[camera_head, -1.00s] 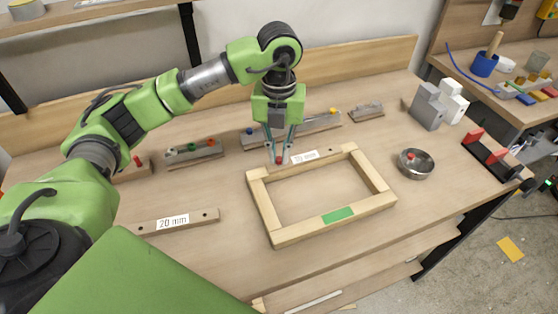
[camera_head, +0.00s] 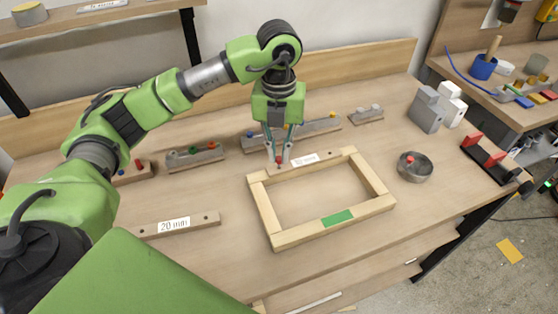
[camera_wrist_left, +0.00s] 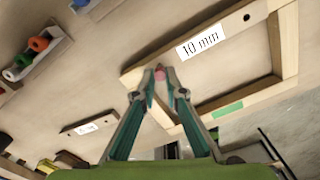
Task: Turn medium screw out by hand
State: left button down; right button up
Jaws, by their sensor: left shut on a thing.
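My left gripper (camera_head: 279,157) points down at the back left part of a light wooden frame (camera_head: 325,219). It is shut on a small red screw, which shows between the fingertips in the left wrist view (camera_wrist_left: 160,73). The screw is at one end of a wooden strip with a white label (camera_head: 305,159), which reads "10 mm" in the left wrist view (camera_wrist_left: 199,43). The strip lies along the frame's back side. The fingers hide part of the screw, and I cannot tell how deep it sits. My right gripper is not in view.
A "20 mm" strip (camera_head: 177,224) lies at the left. Blocks with coloured pieces (camera_head: 195,154) stand along the back. A round metal dish (camera_head: 415,167) with a red piece, grey blocks (camera_head: 427,111) and a red-and-black holder (camera_head: 485,158) are at the right. The front right of the table is clear.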

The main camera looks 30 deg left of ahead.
aim_at(279, 158)
pick_arm(q)
jog(key=shift+r+p, duration=0.5)
jog(key=shift+r, duration=0.35)
jog(key=shift+r+p, duration=0.4)
jog(key=shift+r, duration=0.25)
jog(key=shift+r, duration=0.15)
jog(key=shift+r+p, duration=0.7)
jog(key=shift+r, duration=0.25)
